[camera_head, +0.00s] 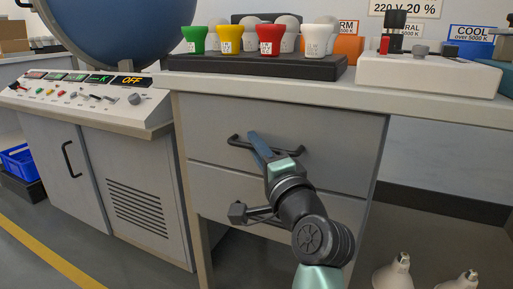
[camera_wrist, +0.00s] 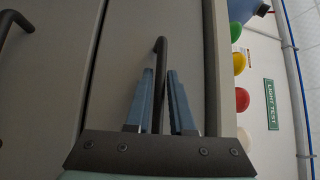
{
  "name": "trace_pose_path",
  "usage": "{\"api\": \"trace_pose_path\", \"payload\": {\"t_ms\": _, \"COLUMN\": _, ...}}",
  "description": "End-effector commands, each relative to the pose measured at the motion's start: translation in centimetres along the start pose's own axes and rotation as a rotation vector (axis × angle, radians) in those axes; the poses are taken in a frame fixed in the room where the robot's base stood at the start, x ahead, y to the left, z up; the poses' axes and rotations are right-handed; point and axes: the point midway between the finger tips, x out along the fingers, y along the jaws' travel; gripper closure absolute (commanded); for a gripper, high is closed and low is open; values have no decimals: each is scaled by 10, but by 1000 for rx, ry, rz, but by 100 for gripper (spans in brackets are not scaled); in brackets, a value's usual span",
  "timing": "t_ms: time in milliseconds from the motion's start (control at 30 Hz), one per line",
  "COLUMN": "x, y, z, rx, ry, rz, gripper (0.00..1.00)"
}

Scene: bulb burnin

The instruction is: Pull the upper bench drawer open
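The upper bench drawer (camera_head: 340,145) is a grey front under the worktop. It sits flush and looks shut. Its black bar handle (camera_head: 238,142) runs across the front; in the wrist view the handle (camera_wrist: 161,55) stands upright in the picture. My gripper (camera_head: 256,143) is at this handle. In the wrist view its two blue fingers (camera_wrist: 160,75) lie on either side of the bar. Narrow gaps seem to show between bar and fingers, so the gripper looks open around it. The handle's lower end is hidden behind the gripper body.
A lower drawer (camera_head: 215,190) with its own black handle (camera_head: 240,213) is beneath, partly behind my arm. Coloured bulbs stand on a dark rack (camera_head: 255,65) on the worktop. A control console (camera_head: 85,105) is at left. White bulbs (camera_head: 393,273) lie on the floor at right.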

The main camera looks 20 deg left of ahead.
Motion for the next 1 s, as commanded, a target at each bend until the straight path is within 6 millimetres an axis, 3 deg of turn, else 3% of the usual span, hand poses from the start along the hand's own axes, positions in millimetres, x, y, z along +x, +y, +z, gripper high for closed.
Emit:
{"api": "trace_pose_path", "payload": {"t_ms": 33, "x": 0, "y": 0, "z": 0, "rx": 0, "ry": 0, "rz": 0, "gripper": 89}}
{"api": "trace_pose_path", "payload": {"t_ms": 100, "x": 0, "y": 0, "z": 0, "rx": 0, "ry": 0, "rz": 0, "gripper": 100}}
{"api": "trace_pose_path", "payload": {"t_ms": 1000, "x": 0, "y": 0, "z": 0, "rx": 0, "ry": 0, "rz": 0, "gripper": 100}}
